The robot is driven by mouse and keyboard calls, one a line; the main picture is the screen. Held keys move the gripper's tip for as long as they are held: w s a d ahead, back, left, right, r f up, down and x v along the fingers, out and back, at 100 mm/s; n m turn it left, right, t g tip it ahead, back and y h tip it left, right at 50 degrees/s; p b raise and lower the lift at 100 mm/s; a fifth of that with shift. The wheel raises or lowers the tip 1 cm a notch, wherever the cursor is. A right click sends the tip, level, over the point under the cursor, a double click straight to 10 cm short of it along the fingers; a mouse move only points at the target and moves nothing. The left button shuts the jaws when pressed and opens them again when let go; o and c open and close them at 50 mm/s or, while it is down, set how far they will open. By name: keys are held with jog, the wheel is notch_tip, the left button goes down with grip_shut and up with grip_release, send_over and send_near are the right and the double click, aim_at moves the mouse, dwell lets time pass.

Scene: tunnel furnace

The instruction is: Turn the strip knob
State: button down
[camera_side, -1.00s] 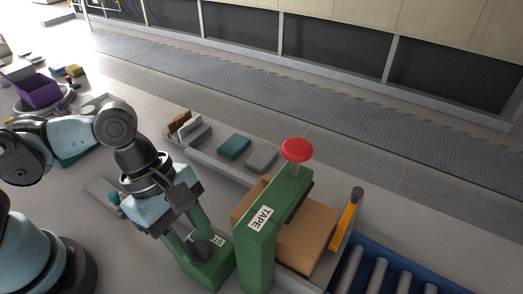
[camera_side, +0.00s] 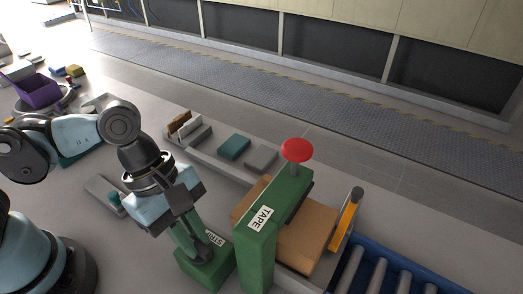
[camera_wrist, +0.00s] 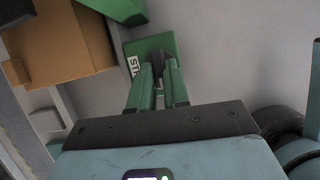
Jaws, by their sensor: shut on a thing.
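The green strip box (camera_side: 207,266), with a white label partly reading "STRI", stands on the floor-level surface left of the tape post. It also shows in the wrist view (camera_wrist: 150,45), where the fingers cover part of it. The fingers also show in the wrist view (camera_wrist: 158,72).
A green tape post (camera_side: 257,240) with a red button (camera_side: 297,150) stands close on the right, over a cardboard box (camera_side: 308,235). A yellow-orange lever (camera_side: 347,218) and a roller conveyor (camera_side: 385,275) lie further right. Several small blocks lie on a tray behind.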

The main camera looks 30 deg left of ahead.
jog(key=m, duration=0.1)
jog(key=m+g, duration=0.1)
jog(key=m, duration=0.1)
jog(key=m+g, duration=0.1)
jog(key=shift+w+d+m, duration=0.1)
jog(key=shift+w+m, duration=0.15)
jog(key=shift+m, duration=0.15)
jog(key=m+y, duration=0.1)
jog(key=m, duration=0.1)
jog(key=m+g, duration=0.1)
jog(key=m, duration=0.2)
jog(key=shift+w+d+m+g+y, duration=0.2)
jog(key=shift+m+g+y, duration=0.1)
jog(key=shift+y, duration=0.1)
jog(key=m, duration=0.2)
jog(key=m+y, duration=0.1)
jog(key=m, duration=0.1)
jog(key=shift+d+y, duration=0.15)
jog(key=shift+y, duration=0.15)
jog(key=m+y, duration=0.1)
jog(key=m, duration=0.4)
jog(key=shift+d+g+y, duration=0.2)
jog(key=shift+g+y, duration=0.2)
jog(key=shift+m, duration=0.3)
jog(key=c, duration=1.1)
grip_release()
jog(key=v, duration=1.2)
